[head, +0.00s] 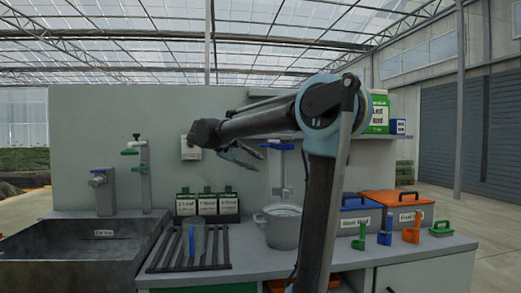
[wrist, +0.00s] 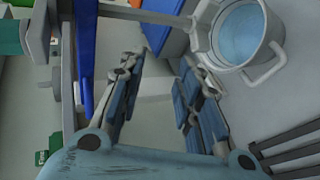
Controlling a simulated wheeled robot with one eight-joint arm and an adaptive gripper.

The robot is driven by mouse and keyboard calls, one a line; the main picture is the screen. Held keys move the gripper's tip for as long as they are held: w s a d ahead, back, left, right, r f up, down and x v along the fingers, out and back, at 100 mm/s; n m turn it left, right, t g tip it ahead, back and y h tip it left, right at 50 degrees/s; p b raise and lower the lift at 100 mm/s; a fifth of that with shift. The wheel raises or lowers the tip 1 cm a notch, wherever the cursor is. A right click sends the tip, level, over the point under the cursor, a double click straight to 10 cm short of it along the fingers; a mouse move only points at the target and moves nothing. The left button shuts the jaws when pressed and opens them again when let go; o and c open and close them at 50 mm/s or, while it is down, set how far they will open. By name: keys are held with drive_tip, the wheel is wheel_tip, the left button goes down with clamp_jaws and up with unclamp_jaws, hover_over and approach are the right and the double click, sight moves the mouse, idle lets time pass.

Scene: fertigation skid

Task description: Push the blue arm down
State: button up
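A blue arm (head: 278,146) sits flat on top of a grey dispenser post (head: 282,178) at the back of the counter, above a grey pot (head: 283,226). In the wrist view a long blue bar, likely the same blue arm (wrist: 86,50), runs along the left beside one finger. The pot (wrist: 243,35) shows there at the upper right with bluish contents. My gripper (head: 254,157) is just left of the blue arm in the head view, at about its height. In the wrist view its fingers (wrist: 160,75) are apart with nothing between them. Contact with the arm cannot be told.
A sink (head: 70,262) and two taps stand left, one with another blue handle (head: 97,171). A slotted rack (head: 190,262) holds a clear cup. Blue-lidded (head: 350,202) and orange-lidded (head: 398,199) boxes stand right, behind small coloured scoops. A shelf is above.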

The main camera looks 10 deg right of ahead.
sight(261, 145)
drive_tip(key=w+a+r+t+h, duration=0.2)
drive_tip(key=w+a+r+h, duration=0.1)
drive_tip(key=w+a+r, duration=0.55)
drive_tip(key=x, duration=0.9)
drive_tip(key=s+x, duration=0.1)
drive_tip(key=x, duration=0.4)
drive_tip(key=shift+w+d+f, duration=0.15)
drive_tip(key=shift+d+f, duration=0.15)
drive_tip(key=shift+d, duration=0.1)
drive_tip(key=shift+c, duration=0.5)
